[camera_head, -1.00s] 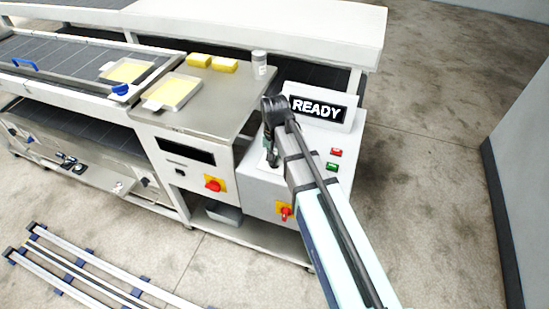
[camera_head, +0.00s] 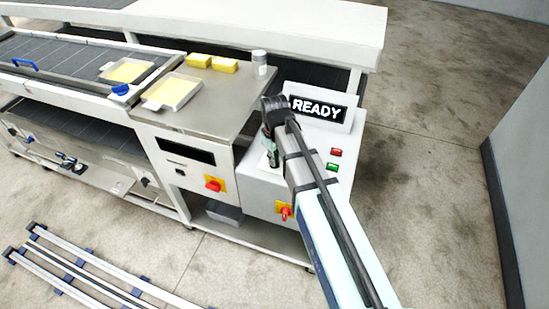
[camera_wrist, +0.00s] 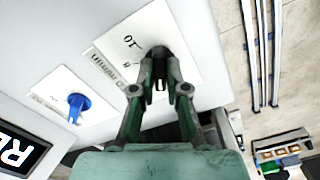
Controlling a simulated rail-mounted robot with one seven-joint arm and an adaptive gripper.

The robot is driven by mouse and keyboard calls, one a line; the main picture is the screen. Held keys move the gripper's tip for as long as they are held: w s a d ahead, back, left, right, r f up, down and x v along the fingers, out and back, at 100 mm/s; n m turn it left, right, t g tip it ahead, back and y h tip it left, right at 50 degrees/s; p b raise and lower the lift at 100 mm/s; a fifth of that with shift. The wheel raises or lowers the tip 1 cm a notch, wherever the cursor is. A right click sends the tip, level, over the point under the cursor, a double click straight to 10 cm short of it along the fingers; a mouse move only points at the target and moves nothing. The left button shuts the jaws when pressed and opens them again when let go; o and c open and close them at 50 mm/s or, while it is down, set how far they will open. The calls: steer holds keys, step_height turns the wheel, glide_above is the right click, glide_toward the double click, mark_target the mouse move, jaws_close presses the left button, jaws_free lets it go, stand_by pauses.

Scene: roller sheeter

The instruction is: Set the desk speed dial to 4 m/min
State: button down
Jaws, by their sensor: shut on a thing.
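The desk speed dial's white scale plate (camera_wrist: 112,44) shows in the wrist view, with "10", "8" and "m/min" readable in part. My gripper (camera_wrist: 160,78) reaches over this plate and is shut on the dark dial knob (camera_wrist: 157,50), which the fingers mostly cover. The knob's pointer and the low end of the scale are hidden, so I cannot tell the setting. In the head view my gripper (camera_head: 270,158) points down at the top of the control desk (camera_head: 258,188), left of the READY display (camera_head: 317,109). The dial itself is hidden there.
A blue knob (camera_wrist: 78,103) on its own plate sits beside the dial. A red button (camera_head: 336,152) and a green button (camera_head: 331,167) are right of my arm. A red-yellow switch (camera_head: 285,212) is on the desk front. Open floor lies to the right.

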steer(key=shift+n, duration=0.6)
steer(key=c, duration=1.2)
jaws_free()
step_height(320, 180, up, 12)
